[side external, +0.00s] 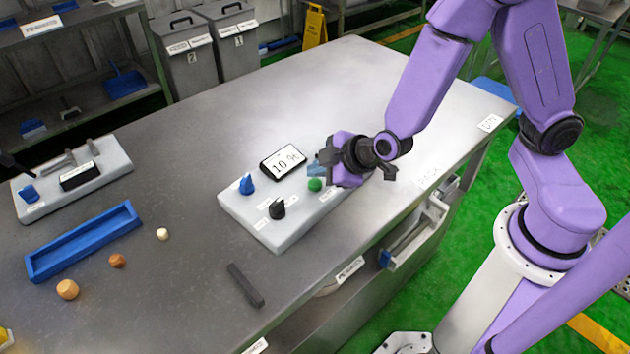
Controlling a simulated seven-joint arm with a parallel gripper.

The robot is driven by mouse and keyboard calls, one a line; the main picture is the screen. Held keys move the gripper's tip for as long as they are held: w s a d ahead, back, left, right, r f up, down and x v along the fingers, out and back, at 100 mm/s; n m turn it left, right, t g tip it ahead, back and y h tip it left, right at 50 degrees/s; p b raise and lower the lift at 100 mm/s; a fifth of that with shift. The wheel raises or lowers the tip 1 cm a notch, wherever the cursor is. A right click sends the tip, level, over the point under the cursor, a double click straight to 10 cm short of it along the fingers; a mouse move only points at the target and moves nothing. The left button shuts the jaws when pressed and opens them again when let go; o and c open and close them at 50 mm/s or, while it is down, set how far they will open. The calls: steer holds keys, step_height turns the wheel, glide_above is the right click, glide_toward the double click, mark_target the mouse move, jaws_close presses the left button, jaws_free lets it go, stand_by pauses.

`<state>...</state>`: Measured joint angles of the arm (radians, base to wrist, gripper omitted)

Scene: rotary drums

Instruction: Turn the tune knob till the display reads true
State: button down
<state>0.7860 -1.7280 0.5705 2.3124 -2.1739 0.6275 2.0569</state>
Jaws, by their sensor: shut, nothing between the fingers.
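A light grey panel (285,236) lies on the metal table near its middle. On it are a display (283,161) that reads what looks like "10 %", a blue knob (246,184), a black knob (277,209) and a green knob (315,184). The labels beside the knobs are too small to read, so I cannot tell which is the tune knob. My gripper (318,165) is shut and empty, close by the green knob and right of the display. I cannot tell whether it touches the panel.
A second panel (100,178) with a blue knob stands at the left. A blue tray (85,243), small wooden pieces (67,289) and a dark bar (245,285) lie in front. The table's back is clear.

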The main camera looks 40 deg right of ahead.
mark_target(320, 185)
steer(key=shift+r, duration=2.5)
steer(key=shift+d+r, duration=0.1)
steer(key=shift+r, duration=0.05)
steer(key=s+d+r+m+g+h, duration=0.1)
steer(key=s+d+r+g+h, duration=0.1)
steer(key=s+d+r+h, duration=0.45)
steer(key=s+d+n+g+y, duration=0.1)
steer(key=s+g+y, duration=0.1)
steer(key=s, duration=0.6)
steer(key=s+d+n+g+y, duration=0.1)
steer(key=s+d+g+y, duration=0.1)
steer(key=s, duration=0.6)
steer(key=g+y, duration=0.1)
steer(key=g, duration=0.1)
steer(key=shift+s+d+f+g, duration=0.25)
steer(key=shift+s+f+g, duration=0.05)
steer(key=shift+s+g, duration=0.1)
